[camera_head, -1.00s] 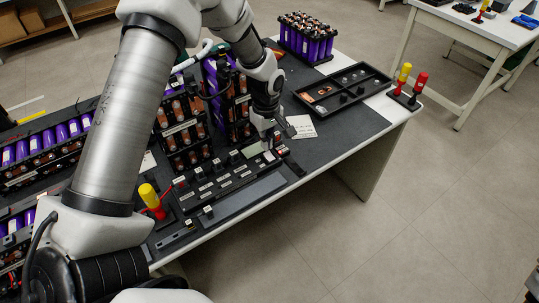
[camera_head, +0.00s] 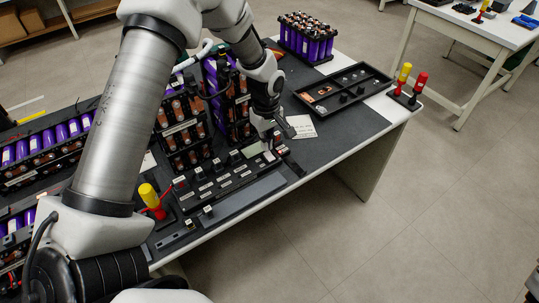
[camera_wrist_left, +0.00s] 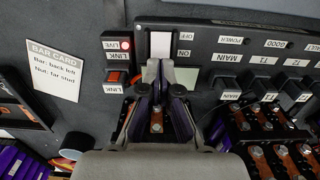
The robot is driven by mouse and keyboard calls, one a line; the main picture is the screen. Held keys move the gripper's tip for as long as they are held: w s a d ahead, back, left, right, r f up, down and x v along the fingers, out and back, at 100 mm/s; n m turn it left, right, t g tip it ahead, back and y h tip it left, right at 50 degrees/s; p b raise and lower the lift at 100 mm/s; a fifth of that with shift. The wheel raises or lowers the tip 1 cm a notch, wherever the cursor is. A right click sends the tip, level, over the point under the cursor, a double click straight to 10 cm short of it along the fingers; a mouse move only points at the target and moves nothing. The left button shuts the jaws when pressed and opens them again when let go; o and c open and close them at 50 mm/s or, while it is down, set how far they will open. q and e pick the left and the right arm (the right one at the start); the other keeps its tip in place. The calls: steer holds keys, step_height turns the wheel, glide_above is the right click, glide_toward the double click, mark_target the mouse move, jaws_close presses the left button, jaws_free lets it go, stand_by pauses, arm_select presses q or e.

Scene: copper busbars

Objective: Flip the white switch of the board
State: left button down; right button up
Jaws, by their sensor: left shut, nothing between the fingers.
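The black board (camera_head: 232,184) lies along the front edge of the bench. In the left wrist view its white switch (camera_wrist_left: 161,43) is a pale rectangular rocker beside OFF and ON labels; its exact tilt is hard to tell. My left gripper (camera_wrist_left: 160,68) is shut and empty, its fingertips just below the switch in that view; I cannot tell whether they touch it. In the head view my left gripper (camera_head: 270,139) points down over the board's right end, and the switch is small there. My right gripper is not in view.
An orange-red rocker (camera_wrist_left: 116,77) and a lit red lamp (camera_wrist_left: 125,45) sit beside the switch. Battery racks and black plugs stand behind the board. A bar card (camera_head: 301,126), a black parts tray (camera_head: 343,88) and a yellow-handled tool (camera_head: 149,196) are nearby.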

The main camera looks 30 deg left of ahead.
arm_select(q)
steer(key=shift+f+b, duration=0.45)
steer(key=shift+f, duration=0.7)
step_height(320, 180, up, 7)
steer(key=p, duration=0.7)
steer(key=shift+r, duration=0.15)
